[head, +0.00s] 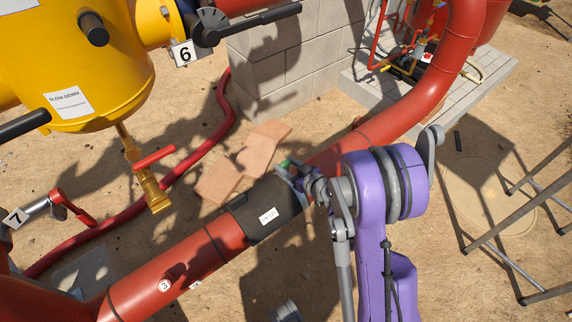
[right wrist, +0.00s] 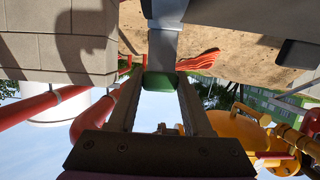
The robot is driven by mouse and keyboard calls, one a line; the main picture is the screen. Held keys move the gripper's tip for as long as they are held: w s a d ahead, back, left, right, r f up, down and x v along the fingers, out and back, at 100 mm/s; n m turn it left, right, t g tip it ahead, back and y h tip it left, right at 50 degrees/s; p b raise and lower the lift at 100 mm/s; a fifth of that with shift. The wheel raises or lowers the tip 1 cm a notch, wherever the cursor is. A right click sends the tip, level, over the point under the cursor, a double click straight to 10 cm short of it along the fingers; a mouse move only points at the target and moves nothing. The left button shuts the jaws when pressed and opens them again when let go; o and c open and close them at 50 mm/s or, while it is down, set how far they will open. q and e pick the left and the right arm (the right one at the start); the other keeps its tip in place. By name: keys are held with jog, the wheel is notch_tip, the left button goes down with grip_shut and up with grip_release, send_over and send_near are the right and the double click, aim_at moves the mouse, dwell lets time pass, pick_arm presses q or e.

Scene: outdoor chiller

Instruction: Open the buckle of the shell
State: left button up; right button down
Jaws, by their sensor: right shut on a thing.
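The shell is a dark grey sleeve (head: 262,208) with a white label, around the sloping red pipe in the middle of the head view. My right gripper (head: 291,168) is at the upper right end of the shell, partly hidden by my purple and grey arm. In the right wrist view, the fingers of my right gripper (right wrist: 160,92) are shut on the buckle, whose green end (right wrist: 158,81) shows between them. A grey strap-like piece (right wrist: 164,45) continues beyond the green end. The buckle's exact opening angle cannot be told. My left gripper is not in view.
A yellow tank (head: 75,60) with a brass valve (head: 150,185) stands at the left. Red pipe (head: 400,105) runs on to the upper right beside a block wall (head: 305,60). Loose bricks (head: 220,181) lie behind the shell. Metal legs (head: 520,235) stand at the right.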

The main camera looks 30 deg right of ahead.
jog(key=shift+c, duration=1.6)
grip_release()
jog(key=p+v, duration=0.1)
jog(key=v, duration=0.9)
jog(key=shift+s, duration=0.4)
jog(key=shift+r, duration=0.15)
